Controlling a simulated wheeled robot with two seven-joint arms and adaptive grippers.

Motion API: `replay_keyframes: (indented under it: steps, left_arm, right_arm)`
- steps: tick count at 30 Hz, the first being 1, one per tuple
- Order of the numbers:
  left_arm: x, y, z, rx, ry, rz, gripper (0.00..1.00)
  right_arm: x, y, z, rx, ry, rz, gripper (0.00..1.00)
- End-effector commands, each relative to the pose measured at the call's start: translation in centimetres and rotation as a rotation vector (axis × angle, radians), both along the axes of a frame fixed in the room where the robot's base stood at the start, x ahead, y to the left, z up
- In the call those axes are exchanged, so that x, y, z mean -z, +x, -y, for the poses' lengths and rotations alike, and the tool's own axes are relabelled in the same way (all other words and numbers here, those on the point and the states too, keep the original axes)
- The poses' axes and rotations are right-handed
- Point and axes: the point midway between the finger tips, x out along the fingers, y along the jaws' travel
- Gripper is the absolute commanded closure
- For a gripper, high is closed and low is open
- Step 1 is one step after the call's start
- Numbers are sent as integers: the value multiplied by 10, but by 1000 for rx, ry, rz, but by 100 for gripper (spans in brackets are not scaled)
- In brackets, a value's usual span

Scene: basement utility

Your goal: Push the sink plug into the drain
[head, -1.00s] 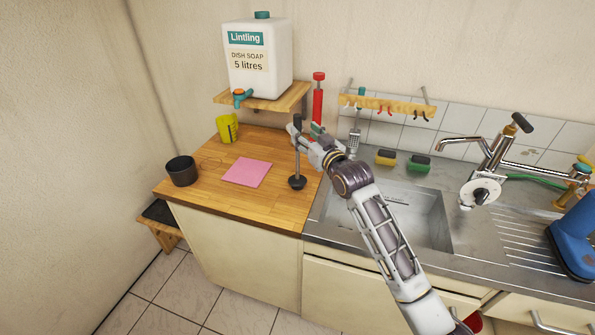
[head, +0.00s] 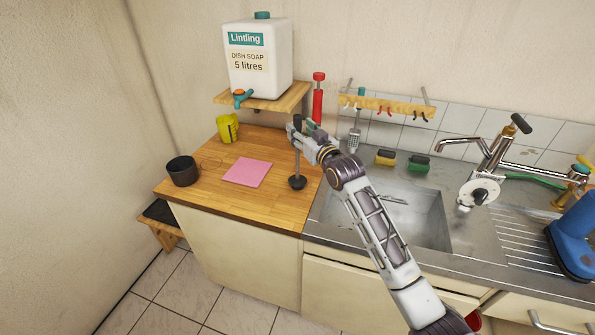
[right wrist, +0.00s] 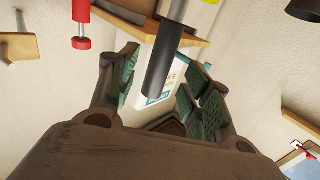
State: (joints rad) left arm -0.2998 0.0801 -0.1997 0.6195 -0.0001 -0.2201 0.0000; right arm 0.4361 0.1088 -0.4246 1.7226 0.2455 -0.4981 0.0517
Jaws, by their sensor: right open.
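A dark upright rod with a round, dark, cup-like foot (head: 298,182) stands on the wooden counter, near its right edge by the sink. It may be a plunger or a long-handled plug; I cannot tell which. My right gripper (head: 298,136) is open at the upper part of the rod. In the right wrist view the dark rod (right wrist: 163,65) stands between the spread jaws (right wrist: 165,98), with no clear grip on it. The sink basin (head: 430,215) is right of it, partly hidden by my right arm. I cannot make out the drain or a separate plug. My left gripper is not in view.
A pink cloth (head: 247,172), a black pot (head: 182,171) and a yellow cup (head: 228,127) are on the wooden counter (head: 225,198). A soap canister (head: 258,60) stands on a shelf above. Sponges (head: 385,157) and a tap (head: 490,165) are behind the sink.

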Motion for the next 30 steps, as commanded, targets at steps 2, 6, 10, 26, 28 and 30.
replay_keyframes:
  steps: [2, 6, 10, 26, 28, 30]
  left_arm:
    - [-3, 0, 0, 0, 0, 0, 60]
    - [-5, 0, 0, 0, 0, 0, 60]
    - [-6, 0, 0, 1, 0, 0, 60]
    - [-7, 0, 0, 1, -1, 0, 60]
    - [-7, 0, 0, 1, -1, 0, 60]
    - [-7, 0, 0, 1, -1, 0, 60]
  right_arm:
    - [-2, 6, -2, 0, 0, 1, 51]
    - [-1, 16, -6, 0, 0, 0, 51]
    - [-1, 24, -10, 0, 1, 0, 51]
    - [0, 30, -14, 0, 0, 1, 51]
    - [0, 30, -14, 0, 0, 1, 51]
    - [0, 30, -14, 0, 0, 1, 51]
